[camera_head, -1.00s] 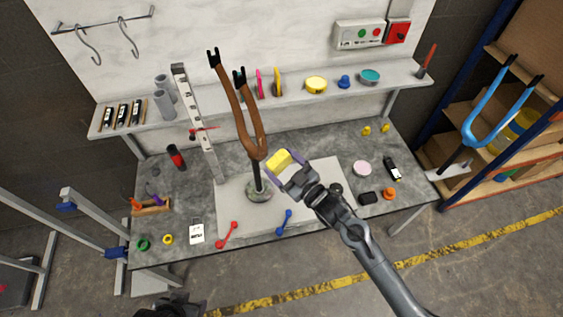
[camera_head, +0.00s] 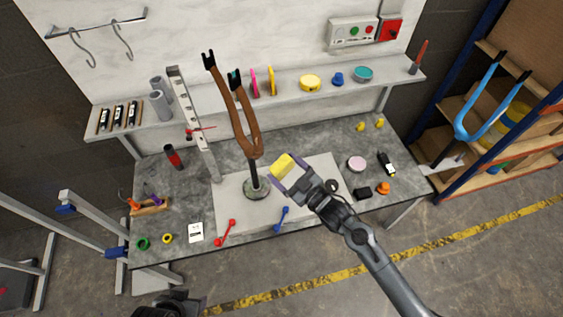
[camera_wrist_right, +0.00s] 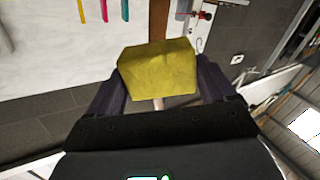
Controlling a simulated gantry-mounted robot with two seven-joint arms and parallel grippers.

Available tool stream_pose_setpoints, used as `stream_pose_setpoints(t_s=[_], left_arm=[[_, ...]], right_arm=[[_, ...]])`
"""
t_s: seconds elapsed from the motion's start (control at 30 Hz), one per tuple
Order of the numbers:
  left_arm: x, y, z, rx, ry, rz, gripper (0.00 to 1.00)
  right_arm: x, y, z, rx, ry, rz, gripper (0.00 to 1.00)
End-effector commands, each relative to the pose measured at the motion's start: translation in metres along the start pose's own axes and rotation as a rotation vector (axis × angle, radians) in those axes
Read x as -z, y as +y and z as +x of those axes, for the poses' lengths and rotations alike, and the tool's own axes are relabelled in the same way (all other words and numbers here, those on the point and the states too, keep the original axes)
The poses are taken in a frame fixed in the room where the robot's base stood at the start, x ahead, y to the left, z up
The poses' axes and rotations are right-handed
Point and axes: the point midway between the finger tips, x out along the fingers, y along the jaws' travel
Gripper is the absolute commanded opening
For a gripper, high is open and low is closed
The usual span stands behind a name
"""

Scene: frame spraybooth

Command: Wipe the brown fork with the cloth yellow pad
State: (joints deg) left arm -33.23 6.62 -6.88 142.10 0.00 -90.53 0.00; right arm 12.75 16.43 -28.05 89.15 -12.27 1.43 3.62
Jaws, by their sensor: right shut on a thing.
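The brown fork (camera_head: 240,128) stands upright on a round-based post (camera_head: 256,187) on the table, its two prongs with dark tips pointing up. My right gripper (camera_head: 284,172) is shut on the yellow pad (camera_head: 283,165), just right of the fork's lower end. Whether the pad touches the fork cannot be told. In the right wrist view the pad (camera_wrist_right: 157,72) sits between the two fingers, and part of the brown fork (camera_wrist_right: 158,20) shows behind it. The fingers of my left gripper are not in view; only a dark part of my left arm shows at the bottom edge.
A shelf (camera_head: 215,93) with tubs and small pots runs behind the fork. A perforated upright (camera_head: 192,120) stands to its left. Red (camera_head: 225,232) and blue (camera_head: 281,218) tools lie in front. A blue fork (camera_head: 490,108) is at the right by the rack.

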Motion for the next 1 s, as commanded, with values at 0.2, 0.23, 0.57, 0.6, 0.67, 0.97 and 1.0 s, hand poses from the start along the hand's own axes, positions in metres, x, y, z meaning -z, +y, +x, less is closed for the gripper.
stream_pose_setpoints(t_s=[0.2, 0.23, 0.57, 0.6, 0.67, 0.97, 1.0], left_arm=[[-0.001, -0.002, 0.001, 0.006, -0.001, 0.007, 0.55], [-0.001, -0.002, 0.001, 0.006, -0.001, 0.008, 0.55], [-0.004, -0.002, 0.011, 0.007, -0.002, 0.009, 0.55], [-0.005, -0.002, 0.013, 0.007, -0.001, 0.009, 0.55], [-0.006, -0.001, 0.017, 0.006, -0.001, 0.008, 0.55], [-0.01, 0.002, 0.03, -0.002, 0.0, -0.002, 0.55], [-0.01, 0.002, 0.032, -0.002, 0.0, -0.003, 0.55]], right_arm=[[0.0, 0.0, 0.001, 0.0, 0.001, 0.0, 0.59], [0.0, 0.0, 0.001, 0.0, 0.001, 0.0, 0.59], [-0.001, -0.001, 0.021, -0.002, 0.005, 0.0, 0.59], [-0.002, -0.001, 0.025, -0.003, 0.005, 0.0, 0.59], [-0.001, -0.001, 0.031, -0.004, 0.006, 0.0, 0.59], [-0.001, -0.001, 0.058, -0.006, 0.009, 0.0, 0.59], [-0.001, -0.001, 0.06, -0.006, 0.009, 0.0, 0.59]])
